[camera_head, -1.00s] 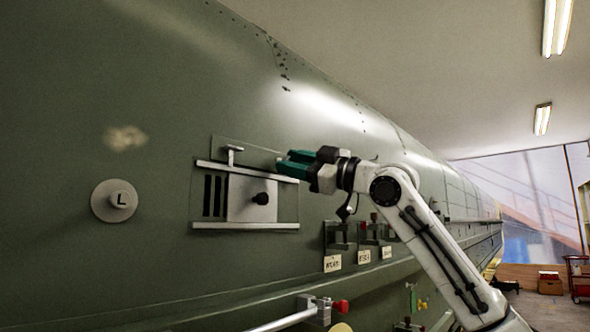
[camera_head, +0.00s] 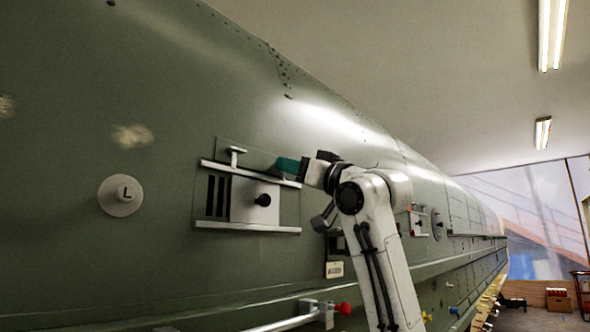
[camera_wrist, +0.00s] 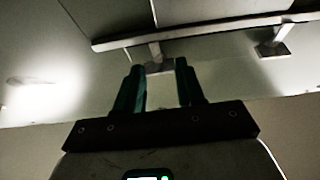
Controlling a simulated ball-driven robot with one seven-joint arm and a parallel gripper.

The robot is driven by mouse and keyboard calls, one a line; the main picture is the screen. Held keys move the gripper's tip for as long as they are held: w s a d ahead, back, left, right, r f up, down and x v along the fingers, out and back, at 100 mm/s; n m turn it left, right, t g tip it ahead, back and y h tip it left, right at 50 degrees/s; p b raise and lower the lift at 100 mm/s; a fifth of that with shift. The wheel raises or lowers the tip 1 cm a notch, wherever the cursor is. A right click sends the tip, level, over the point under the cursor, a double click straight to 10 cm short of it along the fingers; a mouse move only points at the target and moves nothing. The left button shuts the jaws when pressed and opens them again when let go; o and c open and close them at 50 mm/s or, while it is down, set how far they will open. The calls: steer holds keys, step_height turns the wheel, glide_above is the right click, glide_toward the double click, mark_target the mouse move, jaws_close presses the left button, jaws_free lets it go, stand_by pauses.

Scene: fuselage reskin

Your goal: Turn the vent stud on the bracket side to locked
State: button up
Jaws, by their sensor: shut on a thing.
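The vent (camera_head: 217,196) is a dark slotted opening on the green fuselage, between two pale rails. A flat cover plate (camera_head: 243,203) with a black knob (camera_head: 263,200) covers its right part. One T-shaped stud (camera_head: 236,154) stands above the upper rail, free of my gripper. My gripper (camera_head: 287,166) is at the right end of that rail, its green fingers pointing left. In the wrist view, my fingers (camera_wrist: 158,80) close on a second T-shaped stud (camera_wrist: 158,64) beside the rail; the other stud (camera_wrist: 273,47) shows at right. My gripper hides the held stud in the head view.
A round disc marked L (camera_head: 121,196) is left of the vent. A label card (camera_head: 334,269) hangs at lower right, partly behind my arm. A silver bar with a red-ended fitting (camera_head: 343,308) runs below.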

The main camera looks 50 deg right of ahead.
steer(key=shift+m, duration=0.4)
steer(key=o, duration=1)
steer(key=shift+o, duration=0.2)
steer(key=b+v, duration=0.4)
steer(key=v, duration=0.6)
steer(key=shift+s+f, duration=0.15)
steer(key=shift+s, duration=0.15)
